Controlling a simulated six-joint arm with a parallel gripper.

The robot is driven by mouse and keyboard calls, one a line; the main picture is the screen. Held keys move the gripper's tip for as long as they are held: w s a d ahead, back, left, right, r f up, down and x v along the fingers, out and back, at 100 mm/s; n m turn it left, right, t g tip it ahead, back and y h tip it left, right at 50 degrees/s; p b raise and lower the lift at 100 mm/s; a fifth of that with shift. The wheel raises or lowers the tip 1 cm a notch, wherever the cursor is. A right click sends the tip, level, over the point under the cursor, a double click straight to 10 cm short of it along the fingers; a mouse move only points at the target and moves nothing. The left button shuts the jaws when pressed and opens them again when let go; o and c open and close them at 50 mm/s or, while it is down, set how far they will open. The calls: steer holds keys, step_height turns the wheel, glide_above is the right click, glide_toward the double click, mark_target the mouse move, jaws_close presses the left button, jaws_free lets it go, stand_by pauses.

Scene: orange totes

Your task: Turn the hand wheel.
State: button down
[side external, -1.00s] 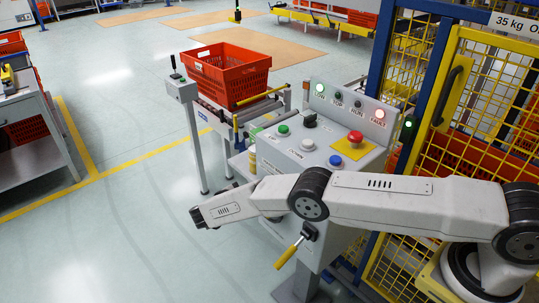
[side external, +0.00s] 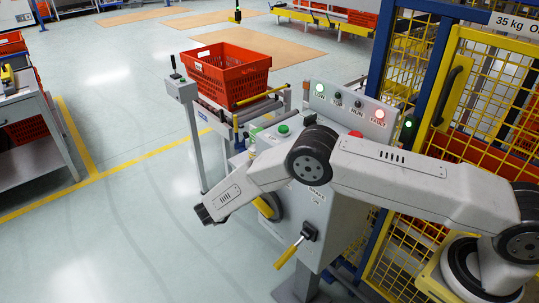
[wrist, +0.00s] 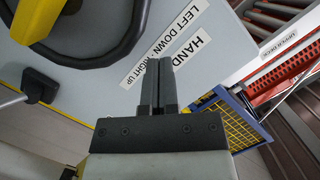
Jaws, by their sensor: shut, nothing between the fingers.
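The hand wheel (wrist: 140,35) shows in the wrist view at the upper left as a dark ring with a yellow part inside, cut off by the frame edge. In the side view a part of the wheel (side external: 272,205) shows on the console's face, partly hidden by my arm. My gripper (wrist: 158,80) is shut and empty, its fingertips below and to the right of the wheel's rim in the wrist view. No contact with the rim can be seen. In the side view my fingers are hidden.
A label (wrist: 165,48) reads HAND and LEFT DOWN RIGHT UP. A lever with a yellow grip (side external: 289,254) juts from the console (side external: 312,215) below the wheel. A red crate (side external: 228,75) stands behind. A yellow mesh fence (side external: 478,100) stands at right.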

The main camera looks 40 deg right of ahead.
steer(key=s+d+r, duration=0.1)
steer(key=s+r, duration=0.5)
steer(key=s, duration=0.4)
steer(key=shift+s, duration=0.2)
stand_by(0.4)
steer(key=shift+f, duration=0.1)
